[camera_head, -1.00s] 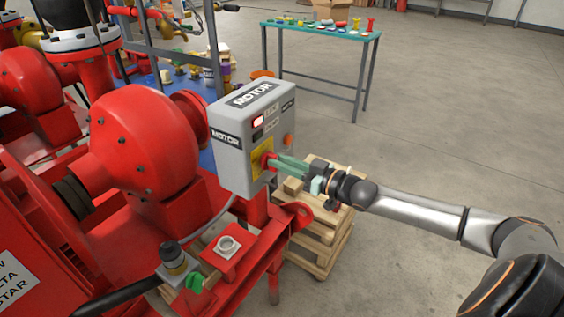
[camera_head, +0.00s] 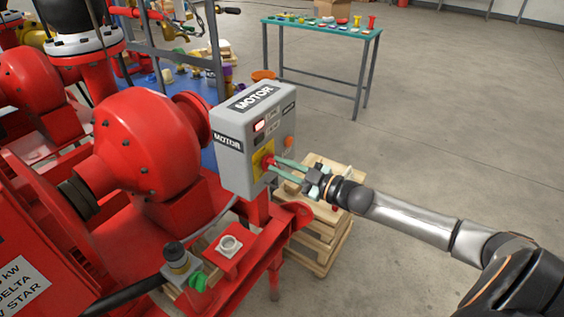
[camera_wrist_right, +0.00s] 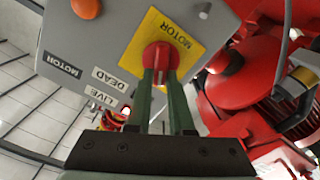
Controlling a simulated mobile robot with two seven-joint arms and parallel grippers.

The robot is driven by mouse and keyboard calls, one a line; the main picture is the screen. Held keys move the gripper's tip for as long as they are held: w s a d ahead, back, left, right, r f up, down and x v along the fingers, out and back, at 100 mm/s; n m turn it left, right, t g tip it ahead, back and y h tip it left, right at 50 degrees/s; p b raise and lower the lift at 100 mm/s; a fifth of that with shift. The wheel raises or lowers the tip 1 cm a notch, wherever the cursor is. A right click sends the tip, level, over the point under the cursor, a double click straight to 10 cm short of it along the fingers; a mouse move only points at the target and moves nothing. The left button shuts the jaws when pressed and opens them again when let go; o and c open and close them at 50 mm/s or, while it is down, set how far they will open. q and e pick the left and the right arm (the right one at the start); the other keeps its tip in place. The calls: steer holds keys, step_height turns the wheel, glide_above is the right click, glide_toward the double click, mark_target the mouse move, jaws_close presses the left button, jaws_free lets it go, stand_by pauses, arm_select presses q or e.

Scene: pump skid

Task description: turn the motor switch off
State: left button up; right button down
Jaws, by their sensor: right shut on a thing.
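The motor switch is a red rotary knob (camera_head: 265,161) on a yellow plate (camera_wrist_right: 187,37), on the front of a grey MOTOR box (camera_head: 235,150). My right gripper (camera_head: 271,163) reaches it from the right, its green fingers shut on the knob. In the wrist view the fingertips (camera_wrist_right: 160,74) lie on both sides of the red handle (camera_wrist_right: 160,57), which points roughly along the fingers. A lit, reddish-white lamp (camera_head: 259,126) shows on the box's upper front. LIVE and DEAD labels show in the wrist view. My left gripper is out of view.
A red pump (camera_head: 140,145) stands close left of the box. A red frame with a green knob (camera_head: 197,281) lies below. Wooden pallets (camera_head: 325,235) are stacked behind my right gripper. A green table (camera_head: 320,31) stands farther back; the floor to the right is clear.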

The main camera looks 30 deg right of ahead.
steer(key=n, duration=0.3)
steer(key=shift+s+a+f, duration=0.1)
steer(key=shift+a, duration=0.05)
steer(key=shift+a+f+n+b, duration=0.1)
steer(key=shift+f+n+b, duration=0.05)
steer(key=shift+n, duration=1.35)
steer(key=shift+a+f+n+b, duration=0.1)
steer(key=shift+f+n, duration=0.1)
steer(key=shift+n, duration=1.3)
steer(key=shift+f+n+b, duration=0.15)
steer(key=shift+n, duration=1.35)
steer(key=c, duration=0.8)
jaws_free()
steer(key=v, duration=1.2)
steer(key=shift+s, duration=0.3)
